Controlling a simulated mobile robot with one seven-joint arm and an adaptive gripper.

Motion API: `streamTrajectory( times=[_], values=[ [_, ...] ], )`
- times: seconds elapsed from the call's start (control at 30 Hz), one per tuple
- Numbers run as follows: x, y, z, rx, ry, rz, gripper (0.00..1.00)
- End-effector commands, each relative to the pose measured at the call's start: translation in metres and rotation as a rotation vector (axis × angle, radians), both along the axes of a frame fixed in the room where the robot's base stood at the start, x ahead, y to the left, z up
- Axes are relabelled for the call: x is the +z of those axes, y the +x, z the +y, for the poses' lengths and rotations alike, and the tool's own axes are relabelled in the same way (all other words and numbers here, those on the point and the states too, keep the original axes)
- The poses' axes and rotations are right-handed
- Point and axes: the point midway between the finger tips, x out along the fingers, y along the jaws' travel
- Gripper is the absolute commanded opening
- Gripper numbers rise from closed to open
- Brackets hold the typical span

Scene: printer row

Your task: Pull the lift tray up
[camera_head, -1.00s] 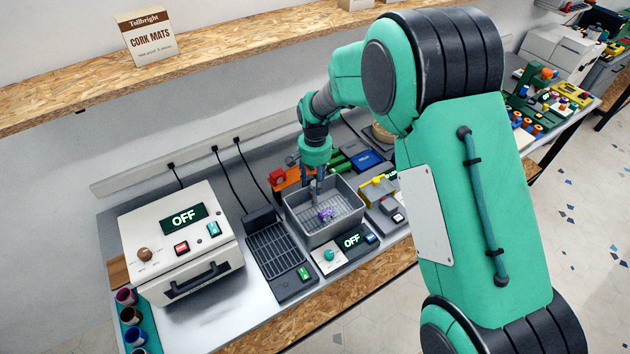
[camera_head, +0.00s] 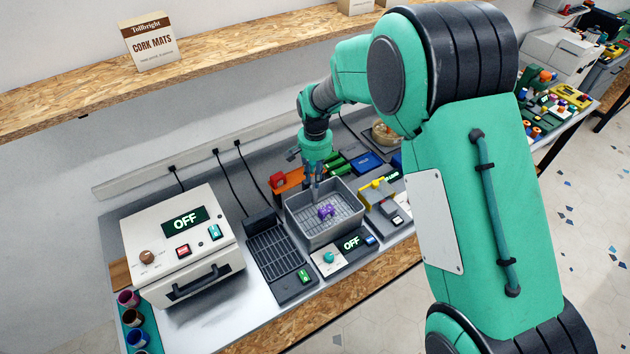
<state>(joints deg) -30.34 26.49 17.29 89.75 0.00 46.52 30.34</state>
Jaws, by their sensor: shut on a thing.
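The lift tray (camera_head: 342,207) is a grey slatted tray inside an open grey tub (camera_head: 322,239). A small purple part (camera_head: 326,210) lies on it. My gripper (camera_head: 315,184) points down over the back left of the tub. It is shut on the upright handle of the lift tray; the fingers are small in view and hide most of the handle. The tray floor shows below the tub's rim.
A control panel with an OFF display (camera_head: 351,242) sits in front of the tub. A black drain rack (camera_head: 272,252) and a white OFF machine (camera_head: 183,245) stand left. An orange holder (camera_head: 288,180) and a yellow-topped device (camera_head: 377,192) are close by.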

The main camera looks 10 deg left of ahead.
Motion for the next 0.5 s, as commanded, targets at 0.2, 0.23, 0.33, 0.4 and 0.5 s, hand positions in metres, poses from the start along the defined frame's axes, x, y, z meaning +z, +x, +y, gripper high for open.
streamTrajectory(
  times=[0.2,0.23,0.33,0.4,0.5],
  values=[
    [0.034,0.001,0.000,0.000,0.001,-0.002,0.00],
    [0.035,0.001,0.000,0.000,0.001,-0.002,0.00],
    [0.036,0.001,0.001,0.000,0.001,-0.003,0.00],
    [0.036,0.001,0.001,0.000,0.002,-0.003,0.00],
    [0.037,0.002,0.001,0.000,0.002,-0.004,0.26]
  ],
)
